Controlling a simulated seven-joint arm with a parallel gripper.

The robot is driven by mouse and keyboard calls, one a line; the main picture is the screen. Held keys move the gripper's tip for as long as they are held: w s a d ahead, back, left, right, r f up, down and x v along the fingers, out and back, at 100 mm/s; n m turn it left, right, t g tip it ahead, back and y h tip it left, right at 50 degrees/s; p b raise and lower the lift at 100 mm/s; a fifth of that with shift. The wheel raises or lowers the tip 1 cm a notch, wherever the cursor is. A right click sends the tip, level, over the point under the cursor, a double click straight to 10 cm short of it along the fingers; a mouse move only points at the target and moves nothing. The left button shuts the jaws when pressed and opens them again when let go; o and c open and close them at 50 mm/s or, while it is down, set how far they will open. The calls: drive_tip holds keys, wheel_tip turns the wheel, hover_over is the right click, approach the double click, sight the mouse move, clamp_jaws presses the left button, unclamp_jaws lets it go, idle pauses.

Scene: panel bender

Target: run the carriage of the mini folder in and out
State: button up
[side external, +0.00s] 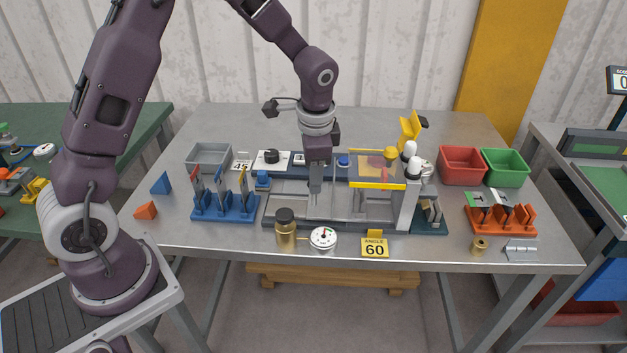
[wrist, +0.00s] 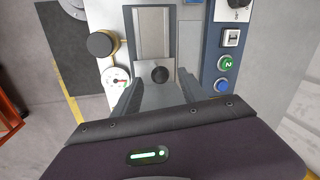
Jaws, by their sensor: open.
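The mini folder (side external: 270,219) stands in the middle of the grey table. My gripper (side external: 316,196) points straight down over the left part of the folder. In the wrist view its two open fingers (wrist: 157,93) lie either side of the knob in the picture, with nothing gripped. I cannot tell whether the fingertips are at the knob's height. In the side view my gripper hides the knob.
A yellow-edged clear guard (side external: 377,185) covers the folder's right part. A blue tool rack (side external: 225,211) is left; an orange rack (side external: 500,225) and red bin (side external: 462,165) are right.

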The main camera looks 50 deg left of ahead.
drive_tip(key=f, duration=0.4)
drive_tip(key=shift+w+a+f, duration=0.15)
drive_tip(key=shift+w+a, duration=0.1)
drive_tip(key=shift+a, duration=0.1)
clamp_jaws()
idle(1.0)
